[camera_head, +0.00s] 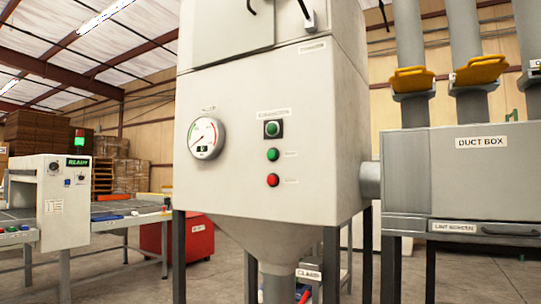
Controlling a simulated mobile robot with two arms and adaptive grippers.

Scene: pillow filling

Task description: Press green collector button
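The collector (240,200) is a large pale cabinet on dark legs, standing in the middle of the view. On its front is a round green button (272,154), with a small label to its right. A round red button (272,180) sits just below it. A round gauge (206,138) is to the left of the buttons. Nothing covers the green button. Neither of my grippers is in view.
A grey duct box (462,185) with yellow-handled gates (412,79) joins the collector at the right. A machine marked READY (63,200) with a work table stands at the left. A red bin (191,239) is behind. A funnel (272,240) hangs under the cabinet.

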